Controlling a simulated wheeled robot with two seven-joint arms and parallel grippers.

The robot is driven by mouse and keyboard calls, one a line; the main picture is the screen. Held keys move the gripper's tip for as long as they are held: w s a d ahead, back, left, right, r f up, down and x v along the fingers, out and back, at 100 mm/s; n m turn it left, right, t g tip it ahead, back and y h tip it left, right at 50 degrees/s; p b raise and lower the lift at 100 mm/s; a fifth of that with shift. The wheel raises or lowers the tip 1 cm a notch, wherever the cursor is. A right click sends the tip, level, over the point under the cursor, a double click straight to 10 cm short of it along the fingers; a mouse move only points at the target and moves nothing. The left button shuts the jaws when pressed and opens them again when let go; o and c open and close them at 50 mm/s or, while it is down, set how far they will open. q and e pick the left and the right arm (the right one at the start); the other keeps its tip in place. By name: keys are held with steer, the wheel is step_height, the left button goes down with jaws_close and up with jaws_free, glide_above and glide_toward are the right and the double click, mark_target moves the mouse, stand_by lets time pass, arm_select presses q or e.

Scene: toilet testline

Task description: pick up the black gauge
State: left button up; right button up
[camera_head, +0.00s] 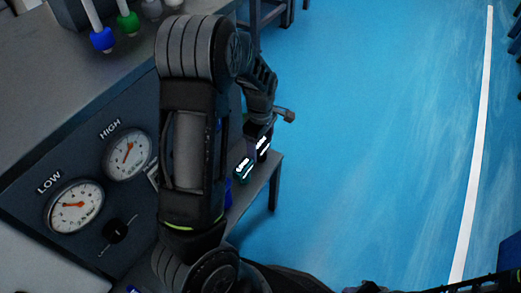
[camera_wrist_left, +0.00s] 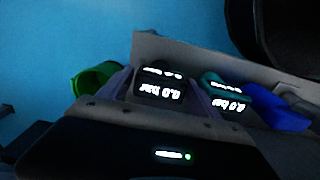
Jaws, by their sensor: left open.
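The black gauge (camera_head: 264,143) has a lit white display and stands near the end of a grey ledge in the head view. In the left wrist view the black gauge (camera_wrist_left: 160,84) shows its lit readout between the fingers. My left gripper (camera_head: 258,130) reaches down over it from above. In the wrist view my left gripper (camera_wrist_left: 162,103) is open, one pale finger on each side of the gauge. I cannot tell whether the fingers touch it. My right gripper is not clearly in view.
A teal gauge (camera_head: 244,168) stands close beside the black one; the teal gauge (camera_wrist_left: 228,98) also shows in the wrist view, with a blue object (camera_wrist_left: 278,107) and a green ring-shaped object (camera_wrist_left: 95,80). A panel with two dials (camera_head: 75,205) is at left. Blue floor (camera_head: 370,150) is open at right.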

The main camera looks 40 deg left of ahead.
arm_select(q)
step_height(320, 180, down, 3)
steer(key=shift+r+b, duration=0.15)
steer(key=shift+b, duration=0.15)
steer(key=shift+c, duration=0.2)
steer(key=c, duration=1.2)
steer(key=shift+r, duration=0.15)
step_height(320, 180, up, 10)
steer(key=p, duration=0.4)
steer(key=shift+r+p, duration=2.4)
steer(key=shift+p, duration=0.05)
